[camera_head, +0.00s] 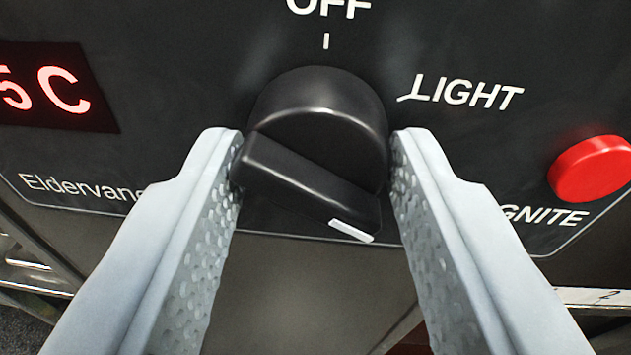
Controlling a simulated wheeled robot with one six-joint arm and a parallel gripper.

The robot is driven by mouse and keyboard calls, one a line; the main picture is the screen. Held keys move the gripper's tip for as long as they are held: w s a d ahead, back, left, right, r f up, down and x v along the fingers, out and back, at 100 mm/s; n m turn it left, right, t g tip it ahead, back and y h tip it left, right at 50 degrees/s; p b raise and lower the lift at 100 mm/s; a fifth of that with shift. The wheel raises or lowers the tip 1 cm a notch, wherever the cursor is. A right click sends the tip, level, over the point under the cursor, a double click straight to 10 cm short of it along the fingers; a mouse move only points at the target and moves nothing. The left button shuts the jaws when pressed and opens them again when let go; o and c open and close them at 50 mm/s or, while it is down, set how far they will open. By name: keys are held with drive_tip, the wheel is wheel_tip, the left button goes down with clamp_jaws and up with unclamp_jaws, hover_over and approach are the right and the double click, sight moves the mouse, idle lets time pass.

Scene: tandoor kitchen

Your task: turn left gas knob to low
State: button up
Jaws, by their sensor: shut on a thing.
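A black round gas knob (318,140) with a raised grip bar sits on a dark control panel (190,80). A white pointer mark on the bar's end points to the lower right. The OFF label with its tick is above the knob, and the LIGHT label (465,93) is at its upper right. My gripper (315,160) is shut on the knob, one textured grey finger on each side. Any label below the knob is hidden or out of view. Only one knob shows.
A red button (592,168) marked IGNITE stands out from the panel at the right, clear of my right finger. A red digital display (50,88) reading "5C" is at the left. The panel's lower edge runs below the knob.

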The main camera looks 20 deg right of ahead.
drive_tip(key=shift+f, duration=0.1)
drive_tip(key=o, duration=1)
drive_tip(key=shift+c, duration=0.2)
drive_tip(key=v, duration=1.7)
drive_tip(key=shift+s, duration=0.2)
drive_tip(key=shift+a+r, duration=0.1)
drive_tip(key=shift+r, duration=0.1)
drive_tip(key=s+r+y, duration=0.1)
drive_tip(key=s+r, duration=0.3)
drive_tip(key=r, duration=0.3)
drive_tip(key=s+d+r+n+t+y, duration=0.1)
drive_tip(key=s+r, duration=0.3)
drive_tip(key=r, duration=0.3)
drive_tip(key=s+r+y, duration=0.2)
drive_tip(key=s+r, duration=0.1)
drive_tip(key=r, duration=0.5)
drive_tip(key=s+d+r, duration=0.1)
drive_tip(key=s+r, duration=0.3)
drive_tip(key=s, duration=0.4)
drive_tip(key=s+d+r, duration=0.1)
drive_tip(key=s+r, duration=0.3)
drive_tip(key=s, duration=0.4)
drive_tip(key=s+d+r+n, duration=0.1)
drive_tip(key=s+r, duration=0.3)
drive_tip(key=s, duration=0.4)
drive_tip(key=shift+r, duration=0.3)
